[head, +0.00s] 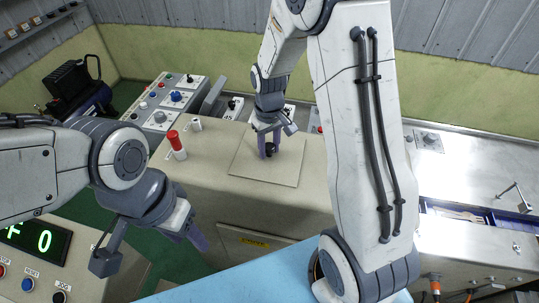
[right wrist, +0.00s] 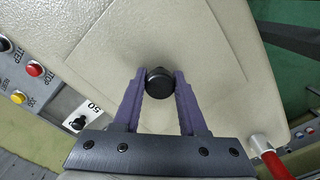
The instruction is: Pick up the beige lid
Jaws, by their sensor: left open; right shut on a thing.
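The beige lid (head: 250,172) is a flat square panel on the beige cabinet top, with a black knob (head: 270,150) at its middle. It also shows in the right wrist view (right wrist: 205,45), where the round black knob (right wrist: 159,82) sits between two purple fingers. My right gripper (head: 269,147) reaches down from above and is shut on the knob. Whether the lid touches the surface all round, I cannot tell. My left gripper (head: 190,238) is open and empty, off the cabinet's front left side, away from the lid.
A red-and-white cylinder (head: 177,146) and a small white cylinder (head: 196,125) stand on the cabinet left of the lid. Control panels (head: 165,105) lie behind them. A metal conveyor (head: 470,170) is at right, and a blue surface (head: 245,280) is in front.

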